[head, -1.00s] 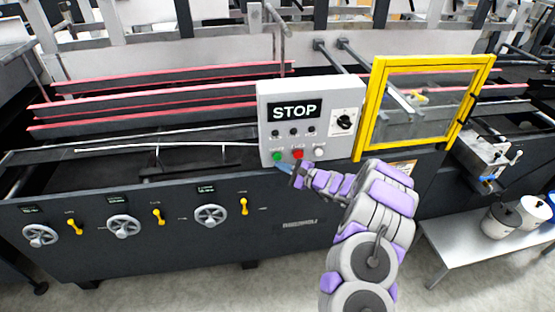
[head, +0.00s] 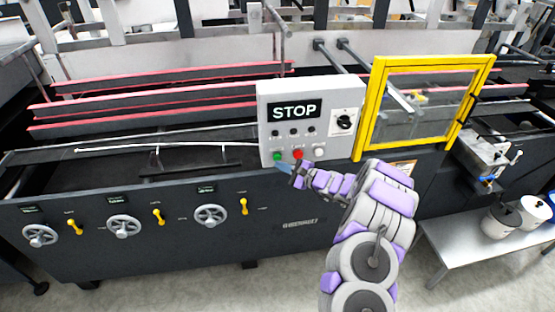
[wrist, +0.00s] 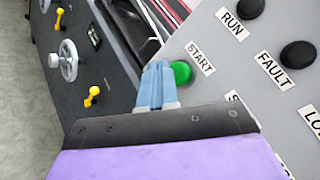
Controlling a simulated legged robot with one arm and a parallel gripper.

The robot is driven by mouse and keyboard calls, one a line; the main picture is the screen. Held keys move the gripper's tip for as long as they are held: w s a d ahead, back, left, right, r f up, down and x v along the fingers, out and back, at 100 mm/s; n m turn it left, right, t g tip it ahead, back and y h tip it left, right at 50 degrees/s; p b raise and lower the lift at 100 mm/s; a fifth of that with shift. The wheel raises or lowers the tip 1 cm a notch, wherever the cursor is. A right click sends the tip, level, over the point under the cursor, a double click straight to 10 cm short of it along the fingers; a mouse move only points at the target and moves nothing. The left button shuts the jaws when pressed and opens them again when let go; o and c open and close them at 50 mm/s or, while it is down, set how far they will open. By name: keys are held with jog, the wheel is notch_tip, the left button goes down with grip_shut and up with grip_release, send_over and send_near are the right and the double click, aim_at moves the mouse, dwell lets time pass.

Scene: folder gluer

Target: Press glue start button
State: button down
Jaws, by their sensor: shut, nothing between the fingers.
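The green start button (head: 277,156) is at the lower left of the grey control panel (head: 345,95), whose display reads STOP. In the wrist view the green button (wrist: 181,72) sits beside a START label. My gripper (head: 281,166) is shut and empty, with blue fingers. In the wrist view the fingertips of my gripper (wrist: 158,68) appear right next to the button's left edge and overlap a little of it. I cannot tell whether they touch it. A red button (head: 298,154) and a white button (head: 319,152) are to the right of the green one.
A yellow-framed guard (head: 368,110) stands just right of the panel. A black rotary knob (head: 344,122) is on the panel's right. Handwheels (head: 211,216) and yellow levers (head: 244,206) line the machine's front at left. A side table (head: 470,232) with pots is at right.

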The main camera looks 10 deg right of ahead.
jog(key=shift+w, duration=0.15)
dwell(0.5)
jog(key=shift+w, duration=0.2)
jog(key=shift+w+r+b, duration=0.1)
jog(key=shift+w+b, duration=0.3)
jog(key=shift+w, duration=0.1)
dwell(0.8)
dwell(0.3)
jog(key=shift+s+b, duration=0.35)
jog(key=shift+s, duration=0.55)
jog(key=shift+s+b, duration=0.6)
jog(key=shift+s, duration=1.9)
